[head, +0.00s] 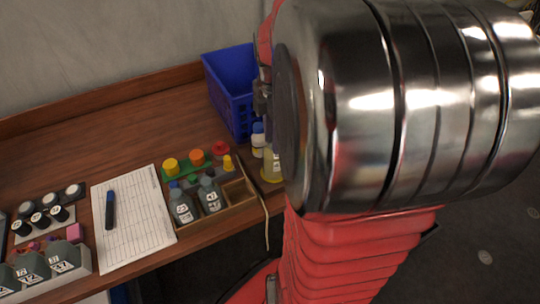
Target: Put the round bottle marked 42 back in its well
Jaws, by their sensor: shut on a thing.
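My gripper (262,98) shows only in part, beside the blue basket, with my large metal arm link covering much of it. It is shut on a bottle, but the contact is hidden. A pale yellowish bottle (271,163) shows just below it, cut off by my arm. A bottle with a blue cap (258,141) stands close to its left. I cannot read a 42 on either. The wooden rack (237,206) lies to the lower left of them. Two grey labelled bottles (182,207) (210,195) stand in its front, and an empty compartment shows at its right.
A blue basket (229,88) stands at the back. A sheet with a pen (133,220) and dark bottles (62,261) lie left. A cord (265,215) hangs over the front edge. The back left tabletop is clear.

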